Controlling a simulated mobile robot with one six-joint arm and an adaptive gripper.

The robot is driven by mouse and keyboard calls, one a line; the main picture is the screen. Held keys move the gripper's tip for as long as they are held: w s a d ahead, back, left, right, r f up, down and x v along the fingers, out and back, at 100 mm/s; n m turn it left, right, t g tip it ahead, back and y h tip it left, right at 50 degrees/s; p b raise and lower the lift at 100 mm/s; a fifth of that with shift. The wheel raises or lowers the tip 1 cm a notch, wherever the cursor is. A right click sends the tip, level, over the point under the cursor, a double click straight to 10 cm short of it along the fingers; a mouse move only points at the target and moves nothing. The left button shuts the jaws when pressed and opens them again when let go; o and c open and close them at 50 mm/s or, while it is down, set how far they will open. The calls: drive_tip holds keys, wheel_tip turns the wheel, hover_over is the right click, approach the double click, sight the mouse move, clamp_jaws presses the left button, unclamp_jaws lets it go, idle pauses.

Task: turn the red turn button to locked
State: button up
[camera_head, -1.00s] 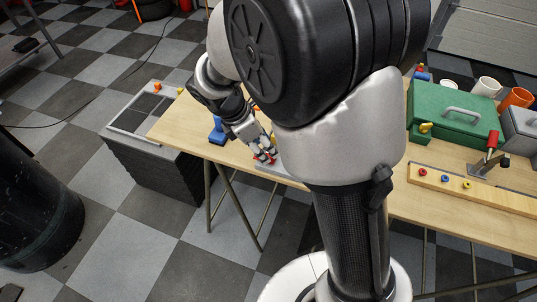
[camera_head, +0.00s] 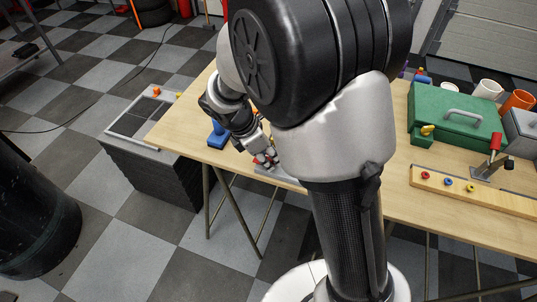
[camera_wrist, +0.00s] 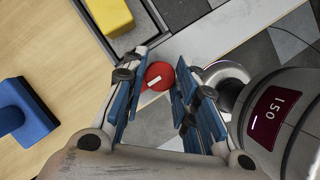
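The red turn button (camera_wrist: 158,76) shows in the wrist view as a round red knob with a short white mark on its face. My gripper (camera_wrist: 162,70) has its two blue-padded fingers apart, one on each side of the knob. Whether the pads touch it I cannot tell. In the head view my gripper (camera_head: 266,161) is low at the table's front edge, by a grey plate (camera_head: 283,176), and hides most of the button. No lock marking can be read.
A blue block-like object (camera_head: 217,134) stands on the wooden table (camera_head: 182,128) left of my gripper; a yellow block (camera_wrist: 103,14) lies beyond the button. A green case (camera_head: 455,112) and a board with coloured knobs (camera_head: 500,196) are to the right. My arm hides the table's middle.

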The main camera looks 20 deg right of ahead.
drive_tip(key=c, duration=0.5)
drive_tip(key=shift+r+m+p, duration=0.1)
drive_tip(key=shift+m+p, duration=0.2)
drive_tip(key=shift+p, duration=0.15)
drive_tip(key=m+g+p, duration=0.1)
drive_tip(key=m+p, duration=0.1)
drive_tip(key=p, duration=0.1)
drive_tip(key=shift+w+r+m, duration=0.1)
drive_tip(key=shift+m, duration=0.3)
drive_tip(key=m+g+p, duration=0.1)
drive_tip(key=m, duration=0.1)
drive_tip(key=m+g+p, duration=0.1)
drive_tip(key=m+p, duration=0.1)
drive_tip(key=shift+w+m+y, duration=0.1)
drive_tip(key=shift+m+y, duration=0.2)
drive_tip(key=m+g+p, duration=0.1)
drive_tip(key=m, duration=0.1)
drive_tip(key=m+y+p, duration=0.1)
drive_tip(key=m+p, duration=0.1)
drive_tip(key=m, duration=0.1)
drive_tip(key=shift+w+d+g+y, duration=0.1)
drive_tip(key=shift+d+g+y, duration=0.05)
drive_tip(key=shift+g+y, duration=0.2)
drive_tip(key=shift+d+m+g+y+p, duration=0.15)
drive_tip(key=shift+m+y+p, duration=0.3)
drive_tip(key=shift+m, duration=0.75)
drive_tip(key=shift+a+m+g+y+p, duration=0.1)
drive_tip(key=shift+m+y+p, duration=0.3)
drive_tip(key=shift+m, duration=0.8)
drive_tip(key=shift+f, duration=0.2)
